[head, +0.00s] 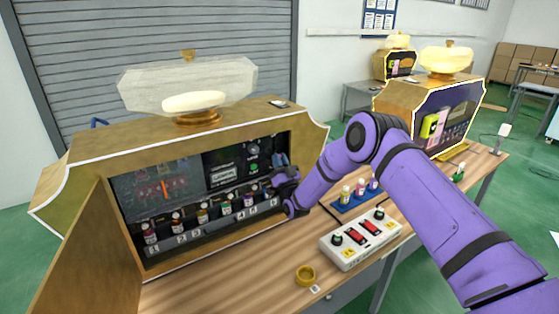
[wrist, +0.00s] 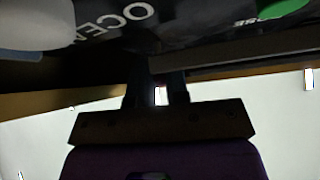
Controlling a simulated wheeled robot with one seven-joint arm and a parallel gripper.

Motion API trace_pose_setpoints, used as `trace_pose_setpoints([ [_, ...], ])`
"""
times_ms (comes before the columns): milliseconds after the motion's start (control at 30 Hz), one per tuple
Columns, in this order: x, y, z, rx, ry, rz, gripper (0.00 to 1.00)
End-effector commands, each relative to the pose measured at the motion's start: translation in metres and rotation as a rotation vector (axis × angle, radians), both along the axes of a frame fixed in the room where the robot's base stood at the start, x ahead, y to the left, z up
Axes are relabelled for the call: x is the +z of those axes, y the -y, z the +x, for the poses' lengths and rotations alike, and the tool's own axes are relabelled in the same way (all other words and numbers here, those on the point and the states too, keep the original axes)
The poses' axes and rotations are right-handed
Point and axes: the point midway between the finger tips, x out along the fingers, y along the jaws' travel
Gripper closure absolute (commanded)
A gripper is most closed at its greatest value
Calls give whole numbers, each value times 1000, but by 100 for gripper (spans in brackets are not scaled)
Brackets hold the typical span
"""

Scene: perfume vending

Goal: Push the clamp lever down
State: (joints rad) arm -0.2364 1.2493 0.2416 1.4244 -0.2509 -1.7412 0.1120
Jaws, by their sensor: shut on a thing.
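My gripper (head: 280,184) reaches into the front opening of the near perfume machine (head: 75,185), at the right end of its row of bottles. In the wrist view the two dark fingers (wrist: 160,85) point up the picture, with a small bright gap between them. They are shut on a dark part at their tips, under a dark panel (wrist: 210,25) with white lettering. I cannot tell whether that part is the clamp lever. The clamp lever does not show clearly in either view; shadow and my gripper cover that area.
Several small bottles (head: 202,213) stand in numbered slots left of my gripper. A second machine (head: 450,115) stands farther right.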

Motion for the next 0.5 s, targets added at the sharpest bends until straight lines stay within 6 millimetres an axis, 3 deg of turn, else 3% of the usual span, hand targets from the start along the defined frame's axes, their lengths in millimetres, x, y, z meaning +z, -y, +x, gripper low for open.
trace_pose_setpoints([
  [200,0,0,0,1,-1,0,100],
  [233,0,0,0,1,-1,0,78],
  [300,0,0,0,1,-1,0,66],
  [500,0,0,0,0,-1,-1,66],
])
